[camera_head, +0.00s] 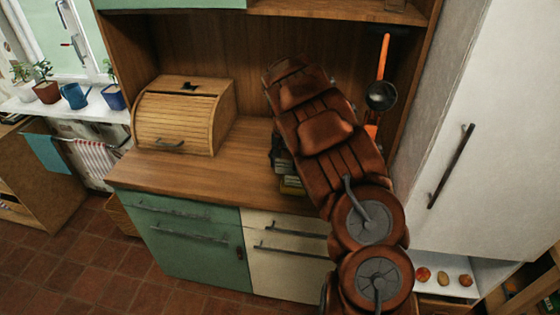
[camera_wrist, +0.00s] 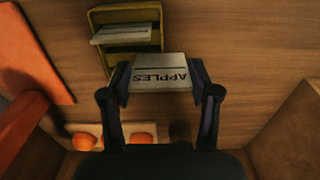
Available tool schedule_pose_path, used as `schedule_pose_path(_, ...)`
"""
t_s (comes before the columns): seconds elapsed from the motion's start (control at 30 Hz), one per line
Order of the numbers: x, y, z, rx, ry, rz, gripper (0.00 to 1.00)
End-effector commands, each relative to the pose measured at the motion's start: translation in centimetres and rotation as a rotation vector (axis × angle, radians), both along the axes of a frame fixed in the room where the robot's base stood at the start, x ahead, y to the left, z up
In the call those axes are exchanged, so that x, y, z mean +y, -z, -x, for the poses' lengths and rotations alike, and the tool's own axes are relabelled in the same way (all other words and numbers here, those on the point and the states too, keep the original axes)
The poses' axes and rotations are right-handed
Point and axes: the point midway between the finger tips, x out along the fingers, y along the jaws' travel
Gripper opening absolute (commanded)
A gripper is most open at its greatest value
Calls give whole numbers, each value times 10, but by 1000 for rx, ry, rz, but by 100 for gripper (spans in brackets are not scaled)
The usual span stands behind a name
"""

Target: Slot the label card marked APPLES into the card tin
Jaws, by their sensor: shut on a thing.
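The label card (camera_wrist: 162,74), pale with a dark line and the word APPLES upside down, is held between the two dark fingers of my gripper (camera_wrist: 160,82) in the wrist view. The yellow card tin (camera_wrist: 152,14) is just above it in that view, with pale cards (camera_wrist: 122,33) inside. The held card's upper edge overlaps the tin's lower right part in the picture; I cannot tell whether they touch. In the head view my brown arm covers most of the worktop there, and a yellowish piece, perhaps the tin, shows beside it (camera_head: 291,185).
A roll-top wooden bread box (camera_head: 180,118) stands left on the wooden worktop (camera_head: 190,175). Orange items (camera_wrist: 85,141) lie below the gripper, and a flat orange board (camera_wrist: 35,50) is at left, in the wrist view.

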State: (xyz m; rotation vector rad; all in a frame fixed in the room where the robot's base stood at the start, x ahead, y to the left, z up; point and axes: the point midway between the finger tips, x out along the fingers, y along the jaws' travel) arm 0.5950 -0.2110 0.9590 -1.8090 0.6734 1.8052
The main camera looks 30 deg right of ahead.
Motion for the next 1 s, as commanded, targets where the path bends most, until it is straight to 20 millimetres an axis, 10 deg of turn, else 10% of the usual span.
schedule_pose_path(1.0, -28, 13, 26, 2, 1, -3, 48)
